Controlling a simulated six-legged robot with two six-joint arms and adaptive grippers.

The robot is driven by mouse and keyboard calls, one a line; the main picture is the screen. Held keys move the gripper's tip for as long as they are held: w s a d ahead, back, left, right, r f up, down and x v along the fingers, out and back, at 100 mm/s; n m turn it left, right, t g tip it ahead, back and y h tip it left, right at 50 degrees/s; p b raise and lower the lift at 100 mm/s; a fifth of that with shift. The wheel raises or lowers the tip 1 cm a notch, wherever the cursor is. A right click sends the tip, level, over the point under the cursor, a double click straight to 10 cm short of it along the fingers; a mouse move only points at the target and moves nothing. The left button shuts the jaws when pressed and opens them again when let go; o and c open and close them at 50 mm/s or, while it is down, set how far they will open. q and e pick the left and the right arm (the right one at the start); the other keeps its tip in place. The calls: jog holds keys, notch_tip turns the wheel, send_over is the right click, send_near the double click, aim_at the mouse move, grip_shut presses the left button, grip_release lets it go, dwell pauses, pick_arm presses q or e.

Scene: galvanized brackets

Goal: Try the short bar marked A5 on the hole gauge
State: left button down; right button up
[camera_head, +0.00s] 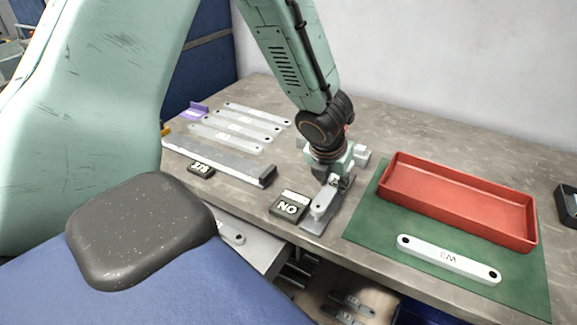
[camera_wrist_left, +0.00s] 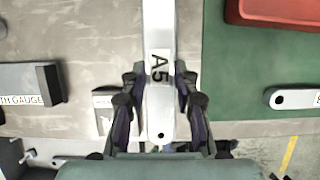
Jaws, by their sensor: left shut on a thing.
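The bar marked A5 (camera_wrist_left: 158,90) is a pale grey strip with a hole near its lower end in the left wrist view. My left gripper (camera_wrist_left: 160,105) is shut across it, a finger on each side. In the head view my left gripper (camera_head: 335,172) is low over the table's front edge, and the bar's near end (camera_head: 322,203) shows below it. A grey metal plate (camera_head: 314,224), apparently the hole gauge, lies under that end. I cannot tell whether the bar touches it. My right gripper is not in view.
A red tray (camera_head: 450,212) and a white bar marked W3 (camera_head: 445,258) are on the green mat (camera_head: 365,225). Left are a long gauge (camera_head: 215,160), several flat bars (camera_head: 240,125) and a black lettered block (camera_head: 289,207).

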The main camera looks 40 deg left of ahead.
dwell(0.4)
pick_arm(q)
jog(key=c, duration=0.9)
grip_release()
jog(key=shift+c, duration=0.2)
jog(key=v, duration=1.2)
jog(key=shift+s+f, duration=0.1)
